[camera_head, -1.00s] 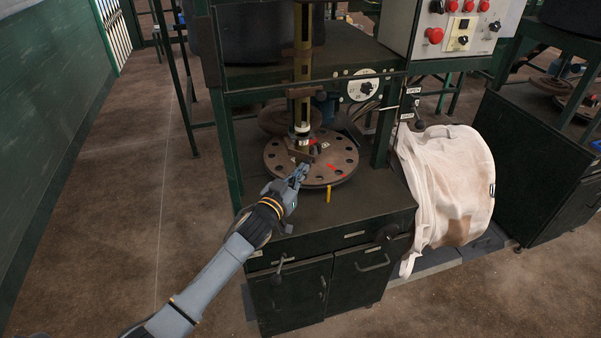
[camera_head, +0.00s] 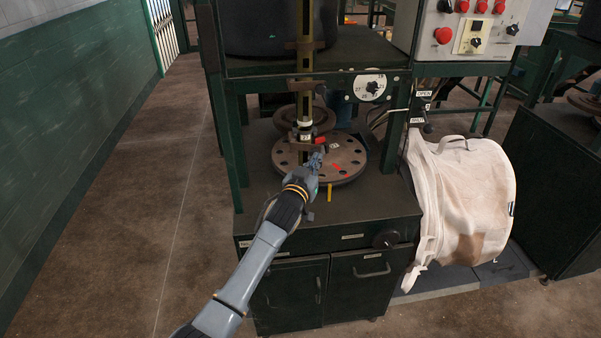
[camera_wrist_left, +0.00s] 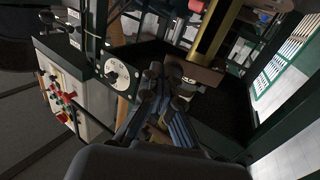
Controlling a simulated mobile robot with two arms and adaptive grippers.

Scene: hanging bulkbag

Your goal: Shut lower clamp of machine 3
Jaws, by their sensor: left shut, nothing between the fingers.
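The green machine (camera_head: 330,226) stands in front of me with a round brown plate (camera_head: 345,172) with holes on its table. The right gripper is not in view.
A control panel (camera_head: 470,30) with red buttons and a numbered dial (camera_head: 369,87) are at the upper right. OPEN and SHUT labels (camera_head: 421,107) sit on the right post. The floor at left is clear.

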